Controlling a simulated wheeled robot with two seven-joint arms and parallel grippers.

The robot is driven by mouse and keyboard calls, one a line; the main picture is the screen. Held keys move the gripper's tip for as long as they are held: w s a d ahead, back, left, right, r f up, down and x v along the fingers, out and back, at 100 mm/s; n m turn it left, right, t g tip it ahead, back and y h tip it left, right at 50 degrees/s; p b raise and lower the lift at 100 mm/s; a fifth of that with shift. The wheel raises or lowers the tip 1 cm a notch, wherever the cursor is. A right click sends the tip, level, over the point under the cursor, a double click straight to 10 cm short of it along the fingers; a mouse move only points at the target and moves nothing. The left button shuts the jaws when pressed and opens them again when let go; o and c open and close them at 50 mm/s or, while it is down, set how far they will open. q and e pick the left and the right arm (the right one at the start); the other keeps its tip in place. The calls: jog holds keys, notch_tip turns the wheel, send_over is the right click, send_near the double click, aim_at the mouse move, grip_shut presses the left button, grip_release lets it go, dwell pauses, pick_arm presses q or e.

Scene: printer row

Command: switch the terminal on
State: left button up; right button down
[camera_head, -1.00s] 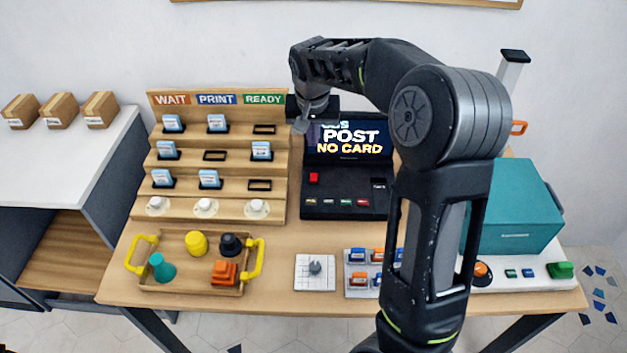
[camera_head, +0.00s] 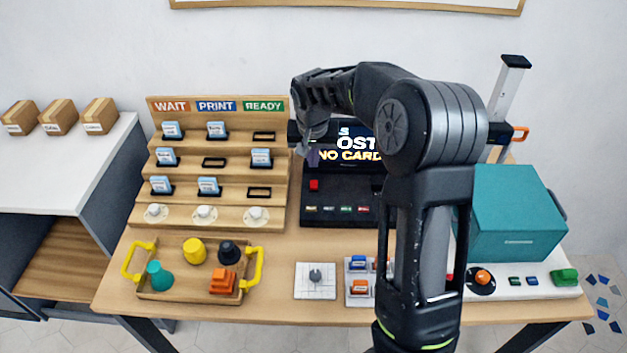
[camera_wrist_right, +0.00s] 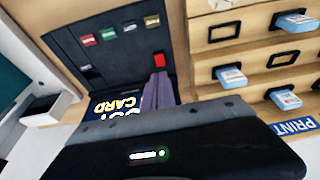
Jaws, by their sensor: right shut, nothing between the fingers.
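The terminal (camera_head: 325,205) is a black console on the table, with a lit screen (camera_head: 350,155) partly hidden by my right arm. The visible lettering reads "OST" and "NO CARD". A red switch (camera_head: 314,185) sits at the upper left of its panel, above a row of small coloured keys. The switch also shows in the right wrist view (camera_wrist_right: 87,70). My right gripper (camera_head: 313,158) is shut and empty, in front of the screen's left edge and above the red switch, apart from it. Its closed fingers show in the wrist view (camera_wrist_right: 158,90). My left gripper is out of view.
A stepped wooden rack (camera_head: 225,180) with blue-white cards stands left of the terminal. A tray (camera_head: 190,290) with yellow handles, a white dial plate (camera_head: 315,293) and a teal box (camera_head: 515,220) are also on the table. My right arm covers the terminal's right side.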

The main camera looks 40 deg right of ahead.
aim_at(313, 188)
jog(key=x, duration=0.3)
jog(key=p+x, duration=0.1)
jog(key=x, duration=0.5)
jog(key=shift+s+a+f, duration=0.25)
jog(key=shift+s+f, duration=0.1)
jog(key=shift+f, duration=0.25)
jog(key=shift+s+a+f+b, duration=0.1)
jog(key=shift+s+f+b, duration=0.05)
jog(key=shift+f+b, duration=0.65)
jog(key=shift+r+p, duration=0.35)
jog(key=shift+r, duration=0.1)
jog(key=shift+w+d+r, duration=0.35)
jog(key=shift+w+d, duration=0.1)
jog(key=shift+w, duration=0.15)
